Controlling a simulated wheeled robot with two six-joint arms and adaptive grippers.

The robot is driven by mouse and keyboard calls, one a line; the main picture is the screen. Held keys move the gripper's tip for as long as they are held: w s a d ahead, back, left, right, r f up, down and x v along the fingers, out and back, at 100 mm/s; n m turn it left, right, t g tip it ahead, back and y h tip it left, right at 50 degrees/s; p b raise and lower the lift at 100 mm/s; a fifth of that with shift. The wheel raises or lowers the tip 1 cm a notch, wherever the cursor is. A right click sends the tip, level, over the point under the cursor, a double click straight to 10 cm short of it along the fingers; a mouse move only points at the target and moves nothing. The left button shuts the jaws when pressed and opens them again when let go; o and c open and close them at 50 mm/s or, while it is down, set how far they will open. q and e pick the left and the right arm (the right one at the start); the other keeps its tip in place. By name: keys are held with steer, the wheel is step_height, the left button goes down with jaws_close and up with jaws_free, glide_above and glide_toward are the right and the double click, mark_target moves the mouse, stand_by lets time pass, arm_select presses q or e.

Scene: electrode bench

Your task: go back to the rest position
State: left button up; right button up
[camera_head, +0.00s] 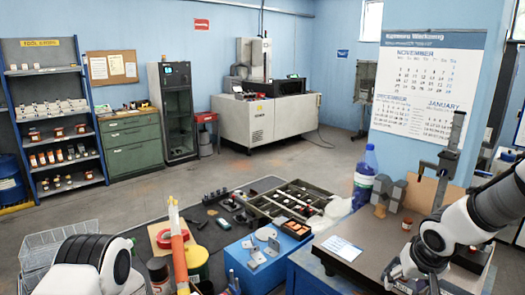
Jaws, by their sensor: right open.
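My right arm comes in from the right edge. Its gripper (398,280) is low over the front of the dark bench top (385,232), partly cut off by the bottom edge of the picture. The jaws are open, and I see nothing held between them. My left arm shows only as a white and black link at the bottom left. The left gripper is outside the picture.
A height gauge (450,150), grey blocks (389,192) and a blue-capped bottle (365,178) stand on the bench's far side. A white card (342,248) lies at its left. A compartment tray (295,200) is left of it. Open floor (250,165) lies beyond.

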steer(key=s+a+f+g+y+b, duration=0.1)
steer(key=s+a+f, duration=0.15)
steer(key=f, duration=0.55)
steer(key=s+a+f+g+b, duration=0.1)
steer(key=s+f, duration=0.2)
steer(key=f, duration=0.4)
steer(key=s+a+f+g+y+b, duration=0.1)
steer(key=s+a+f, duration=0.15)
steer(key=f, duration=0.55)
steer(key=s+f+n+g+h+b, duration=0.1)
steer(key=s+f+b, duration=0.2)
steer(key=s+f, duration=1.2)
steer(key=shift+s+d, duration=0.35)
steer(key=shift+s, duration=0.8)
steer(key=shift+s+d+f+n, duration=0.1)
steer(key=shift+s+f+n, duration=0.15)
steer(key=shift+s, duration=0.5)
steer(key=c, duration=0.5)
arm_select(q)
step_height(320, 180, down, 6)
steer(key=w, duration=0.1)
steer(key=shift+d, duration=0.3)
arm_select(e)
steer(key=shift+s+d+r, duration=0.1)
steer(key=shift+r, duration=0.1)
